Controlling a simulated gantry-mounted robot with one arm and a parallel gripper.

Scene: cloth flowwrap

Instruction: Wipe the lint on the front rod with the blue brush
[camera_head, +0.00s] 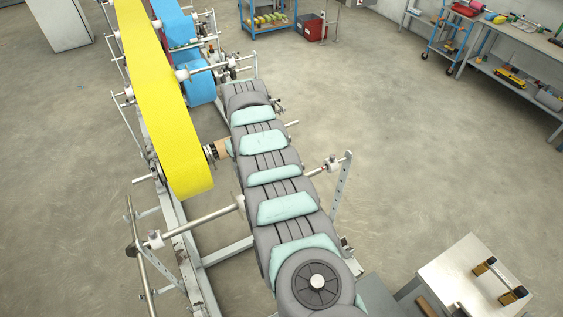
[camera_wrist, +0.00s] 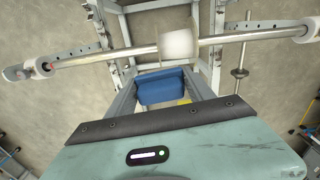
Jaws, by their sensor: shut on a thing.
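The front rod (camera_head: 203,217) crosses the near end of the machine in the head view, with its middle hidden behind my arm. In the wrist view a metal rod (camera_wrist: 115,53) runs across the upper part, with a white cylinder-like piece (camera_wrist: 178,44) around it. I cannot make out lint clearly. The blue brush (camera_wrist: 163,90) shows just past my wrist housing, below the rod in the picture and apart from it. My gripper (camera_wrist: 165,74) is shut on the brush, with its fingers partly hidden. My arm hides the gripper in the head view.
A yellow web (camera_head: 165,100) runs along the machine left of my arm, with a blue roll (camera_head: 200,90) behind. A rod with collar and bracket (camera_head: 343,180) stands right of my arm. A small table (camera_head: 455,270) is at bottom right.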

